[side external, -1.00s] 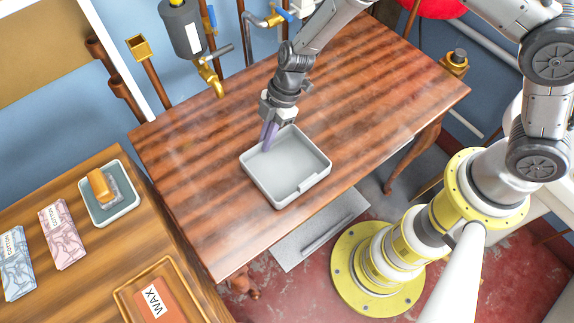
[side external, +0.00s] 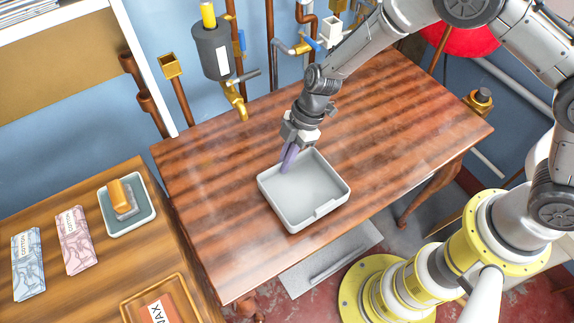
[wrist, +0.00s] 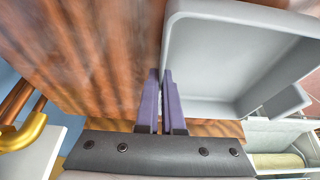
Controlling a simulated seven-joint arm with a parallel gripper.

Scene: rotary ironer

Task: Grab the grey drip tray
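The grey drip tray (side external: 316,211) is a shallow, open, rounded square tray, empty, with a notch in its near wall. It appears to rest on the wooden table. My gripper (side external: 288,160) points down at the tray's back left wall. In the wrist view the tray (wrist: 225,55) fills the upper right. The two purple fingers of my gripper (wrist: 161,72) are close together, one on each side of the line of the tray's left wall, and look shut on it. The pinched part of the wall is mostly hidden by the fingers.
The wooden table (side external: 400,120) is clear around the tray. A brass tap (side external: 236,100) and pipes stand along the back wall. A lower bench (side external: 90,215) at left holds a small tray (side external: 134,228) with a sponge-like block, two packets and a wax box.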

